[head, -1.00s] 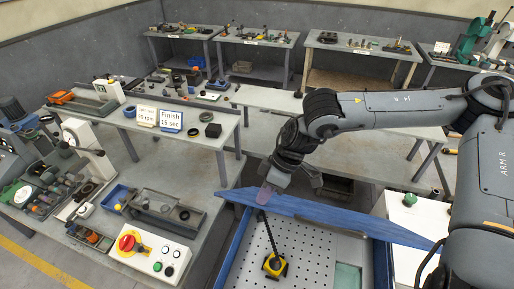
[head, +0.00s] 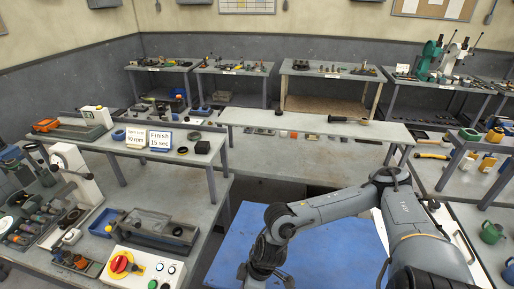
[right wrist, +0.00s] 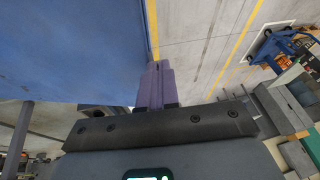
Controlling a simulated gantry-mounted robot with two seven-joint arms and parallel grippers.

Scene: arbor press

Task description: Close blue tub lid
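The blue tub lid (head: 325,238) shows in the head view as a broad blue panel at the bottom centre, and it covers the tub's inside. Whether it sits fully flat is hard to tell. My right gripper (head: 266,284) is at the lid's near left part, cut off by the bottom edge. In the right wrist view a large blue surface, likely the lid (right wrist: 70,45), fills the upper left. There my right gripper's purple fingers (right wrist: 155,86) are together beside its edge, with nothing visible between them. My left gripper is not in view.
A bench at left holds a control box (head: 146,268) with a red knob, a grey tray (head: 158,232) and small parts. A shelf bench (head: 315,124) stands behind the lid. Green and yellow items stand at right. Floor shows in the wrist view.

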